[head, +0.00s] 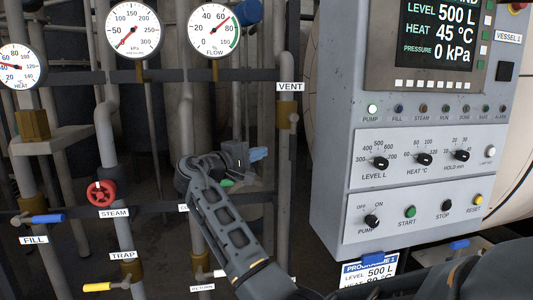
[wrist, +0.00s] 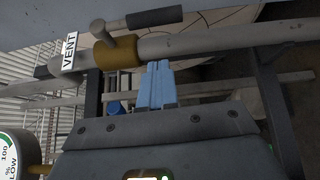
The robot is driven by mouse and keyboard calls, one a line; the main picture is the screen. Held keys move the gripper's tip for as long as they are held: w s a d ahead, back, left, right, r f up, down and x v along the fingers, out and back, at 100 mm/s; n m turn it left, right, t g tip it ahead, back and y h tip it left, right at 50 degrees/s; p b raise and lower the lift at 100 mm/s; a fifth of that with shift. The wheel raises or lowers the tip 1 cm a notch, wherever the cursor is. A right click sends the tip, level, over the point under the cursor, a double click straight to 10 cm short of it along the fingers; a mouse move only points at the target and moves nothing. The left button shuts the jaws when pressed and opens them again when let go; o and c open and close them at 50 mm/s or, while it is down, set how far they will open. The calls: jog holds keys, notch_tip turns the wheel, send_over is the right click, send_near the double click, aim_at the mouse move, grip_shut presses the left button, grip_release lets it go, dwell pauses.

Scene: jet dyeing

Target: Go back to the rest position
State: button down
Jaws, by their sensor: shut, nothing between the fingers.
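My gripper (head: 258,154) shows at the end of my dark arm in the head view, in front of the pipes and left of the control cabinet. Its light blue fingers (wrist: 158,84) show together in the wrist view, shut with nothing between them. In the wrist view they point at the grey vent pipe (wrist: 200,42) and its brass valve body (wrist: 115,54); I cannot tell if they touch it. In the head view the fingers sit apart from the VENT label (head: 290,87), below and left of it.
The control cabinet (head: 335,120) with knobs and buttons stands at the right. A red steam handwheel (head: 101,194), a blue fill handle (head: 47,218) and a yellow handle (head: 97,287) are at the left. Gauges (head: 213,29) line the top. Pipes crowd the space around my gripper.

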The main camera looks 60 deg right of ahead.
jog(key=v, duration=0.6)
jog(key=shift+w+a+b, duration=0.2)
jog(key=shift+a+b, duration=0.1)
jog(key=shift+a, duration=0.05)
jog(key=shift+r, duration=0.1)
